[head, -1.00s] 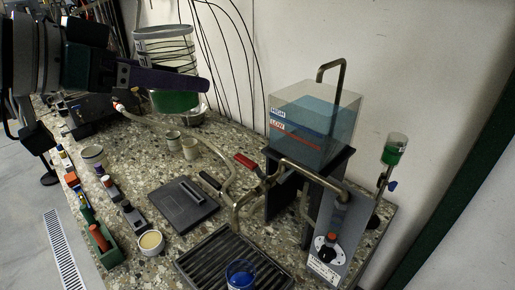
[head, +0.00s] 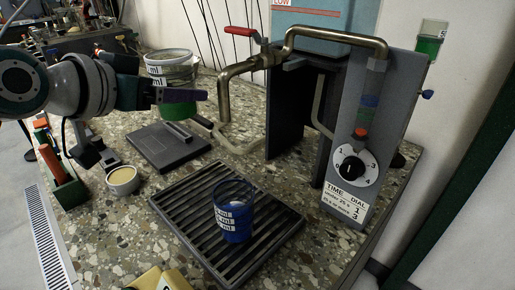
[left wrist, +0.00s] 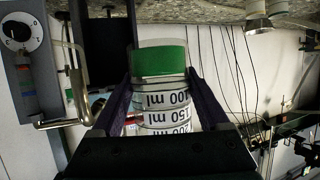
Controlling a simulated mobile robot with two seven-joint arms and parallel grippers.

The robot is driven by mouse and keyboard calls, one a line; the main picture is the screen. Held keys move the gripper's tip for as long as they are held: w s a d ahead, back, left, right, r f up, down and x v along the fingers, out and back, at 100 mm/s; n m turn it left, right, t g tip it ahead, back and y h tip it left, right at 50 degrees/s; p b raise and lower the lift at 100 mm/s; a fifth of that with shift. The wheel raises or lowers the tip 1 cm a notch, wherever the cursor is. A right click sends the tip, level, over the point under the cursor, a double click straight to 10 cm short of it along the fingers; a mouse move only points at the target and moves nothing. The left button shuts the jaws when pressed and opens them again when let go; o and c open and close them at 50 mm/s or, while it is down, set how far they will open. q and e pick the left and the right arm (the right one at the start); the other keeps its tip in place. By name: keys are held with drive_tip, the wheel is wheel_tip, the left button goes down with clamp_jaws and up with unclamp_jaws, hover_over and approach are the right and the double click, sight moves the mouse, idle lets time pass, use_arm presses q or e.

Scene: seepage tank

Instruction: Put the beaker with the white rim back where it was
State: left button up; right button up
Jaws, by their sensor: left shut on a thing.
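My left gripper (head: 182,96) is shut on a clear beaker (head: 172,72) with a pale rim, ml markings and green liquid in its lower part. It holds the beaker upright in the air at the upper left of the head view, behind the black scale-like plate. In the left wrist view, which is upside down, the fingers (left wrist: 160,88) close on both sides of the beaker (left wrist: 160,58). A second beaker, blue-tinted with blue liquid (head: 233,212), stands on the slotted black drain tray (head: 277,233). My right gripper is not in view.
A bent metal pipe with a red-handled valve (head: 240,31) and the grey dial panel (head: 362,145) stand right of the held beaker. A flat black device (head: 166,148), a small cream-filled bowl (head: 122,180) and a yellow object (head: 160,279) are on the speckled bench. Bare bench shows left of the tray.

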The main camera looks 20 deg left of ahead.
use_arm(q)
wheel_tip(320, 180, down, 15)
drive_tip(key=b, duration=0.6)
drive_tip(key=shift+r, duration=0.15)
drive_tip(key=shift+f+b, duration=1.6)
drive_tip(key=shift+f, duration=0.8)
drive_tip(key=shift+f, duration=0.15)
drive_tip(key=o, duration=1.4)
